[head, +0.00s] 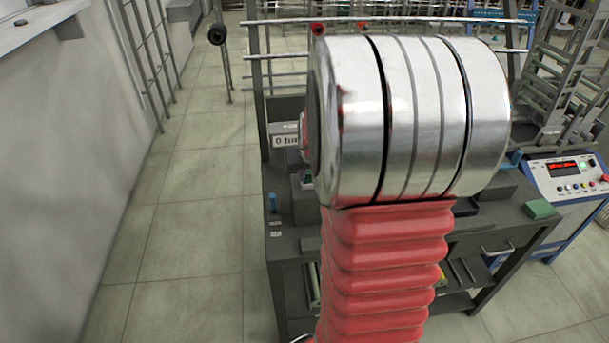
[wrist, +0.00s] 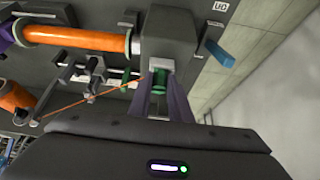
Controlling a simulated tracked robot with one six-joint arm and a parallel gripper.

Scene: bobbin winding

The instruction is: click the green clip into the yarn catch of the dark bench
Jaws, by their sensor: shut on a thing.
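In the wrist view my gripper (wrist: 161,88) is shut on the green clip (wrist: 161,74), which shows between the fingertips. The clip is right at a pale grey block (wrist: 161,63) on the edge of a dark housing, which looks like the yarn catch. I cannot tell whether the clip is seated in it or only in front of it. An orange yarn (wrist: 92,98) runs from the lower left towards the fingertips.
An orange bobbin (wrist: 75,38) lies left of the housing, with grey metal parts below it. A blue lever (wrist: 218,52) stands out at the right. In the head view a green block (head: 540,208) lies on the bench's right end, beside a control box (head: 565,180). Open floor lies left.

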